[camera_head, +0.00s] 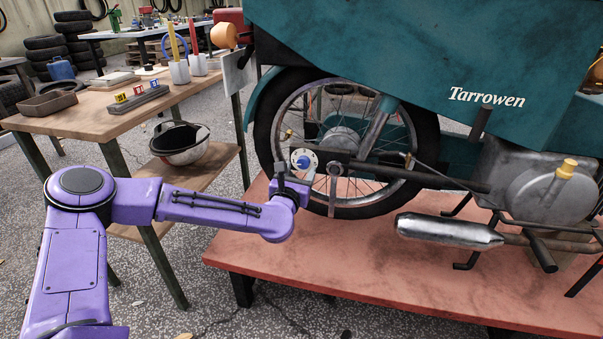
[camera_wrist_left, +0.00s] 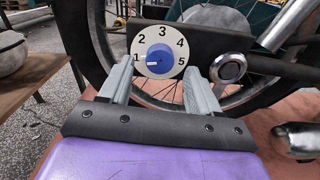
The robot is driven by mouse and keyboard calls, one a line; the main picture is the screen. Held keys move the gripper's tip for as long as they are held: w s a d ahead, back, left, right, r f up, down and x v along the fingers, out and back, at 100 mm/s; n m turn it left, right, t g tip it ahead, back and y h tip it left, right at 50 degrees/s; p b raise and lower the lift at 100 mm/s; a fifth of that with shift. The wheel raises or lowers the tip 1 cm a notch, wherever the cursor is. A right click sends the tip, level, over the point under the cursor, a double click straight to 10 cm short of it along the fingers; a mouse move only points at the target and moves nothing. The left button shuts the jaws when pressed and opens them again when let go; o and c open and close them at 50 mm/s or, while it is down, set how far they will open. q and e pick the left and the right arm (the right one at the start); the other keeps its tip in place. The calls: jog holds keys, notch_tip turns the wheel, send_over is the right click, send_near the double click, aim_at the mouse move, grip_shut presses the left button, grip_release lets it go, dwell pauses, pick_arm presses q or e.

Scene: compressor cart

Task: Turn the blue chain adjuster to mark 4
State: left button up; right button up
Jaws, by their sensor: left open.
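The blue chain adjuster (camera_head: 302,162) is a round knob on a white dial beside the motorcycle's wheel hub. In the left wrist view the blue knob (camera_wrist_left: 160,56) sits at the centre of the white dial (camera_wrist_left: 162,40), which carries marks 1 to 5. The knob's white pointer faces left, close to mark 1. My left gripper (camera_head: 292,181) is just below and in front of the dial. In the wrist view its two grey fingers (camera_wrist_left: 158,72) are open, one on each side of the dial's lower part, with nothing between them. My right gripper is not in view.
The motorcycle's wheel (camera_head: 270,135) and silver exhaust (camera_head: 450,230) are close by, above a red platform (camera_head: 330,265).

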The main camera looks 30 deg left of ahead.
pick_arm(q)
jog(key=shift+x, duration=0.95)
